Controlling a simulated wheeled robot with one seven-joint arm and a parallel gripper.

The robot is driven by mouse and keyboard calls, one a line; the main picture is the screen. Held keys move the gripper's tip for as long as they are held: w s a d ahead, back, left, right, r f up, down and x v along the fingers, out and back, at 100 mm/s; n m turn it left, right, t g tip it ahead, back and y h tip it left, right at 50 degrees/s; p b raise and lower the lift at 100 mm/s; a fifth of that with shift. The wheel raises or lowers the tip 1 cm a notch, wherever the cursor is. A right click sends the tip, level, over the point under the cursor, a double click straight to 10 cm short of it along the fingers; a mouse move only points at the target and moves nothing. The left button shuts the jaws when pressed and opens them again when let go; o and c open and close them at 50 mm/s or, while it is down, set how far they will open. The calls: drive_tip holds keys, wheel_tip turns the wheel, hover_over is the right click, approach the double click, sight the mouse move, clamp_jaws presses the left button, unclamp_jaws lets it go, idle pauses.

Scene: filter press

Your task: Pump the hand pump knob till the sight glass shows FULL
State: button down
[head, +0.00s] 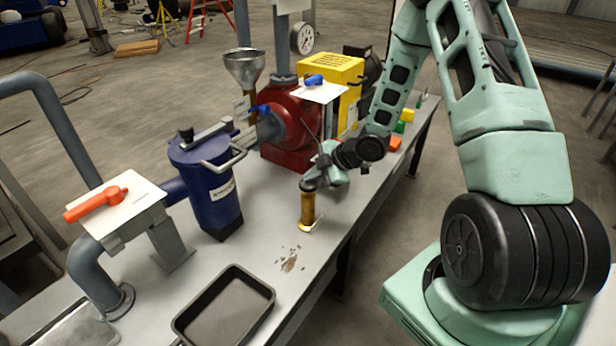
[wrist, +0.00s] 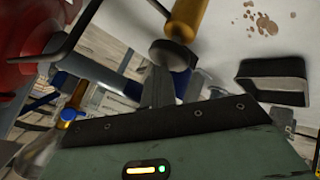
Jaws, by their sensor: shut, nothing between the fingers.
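The hand pump (head: 308,207) is an upright brass-coloured cylinder on the bench, right of the blue canister. Its dark round knob (head: 307,186) is on top. In the wrist view the brass body (wrist: 188,18) and the knob (wrist: 173,54) show at upper middle. My gripper (head: 314,176) is just above the knob in the head view. In the wrist view its shut fingers (wrist: 163,74) are empty and end close to the knob. I cannot tell whether they touch it. I cannot make out a sight glass or its level in either view.
A blue canister (head: 208,190) and a red pump housing (head: 290,122) with a funnel (head: 244,68) stand behind. A black tray (head: 262,284) lies in front, beside brown spots (head: 289,262). An orange-handled valve (head: 97,203) is at left. The bench front edge is clear.

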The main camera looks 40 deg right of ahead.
sight(312, 184)
drive_tip(key=shift+f+b, duration=0.3)
drive_tip(key=shift+f, duration=0.2)
drive_tip(key=shift+r, duration=0.1)
idle(0.4)
drive_tip(key=shift+r+p, duration=2)
drive_tip(key=shift+r, duration=0.3)
drive_tip(key=shift+r, duration=0.1)
wheel_tip(312, 184, up, 5)
drive_tip(key=p, duration=0.4)
idle(2.0)
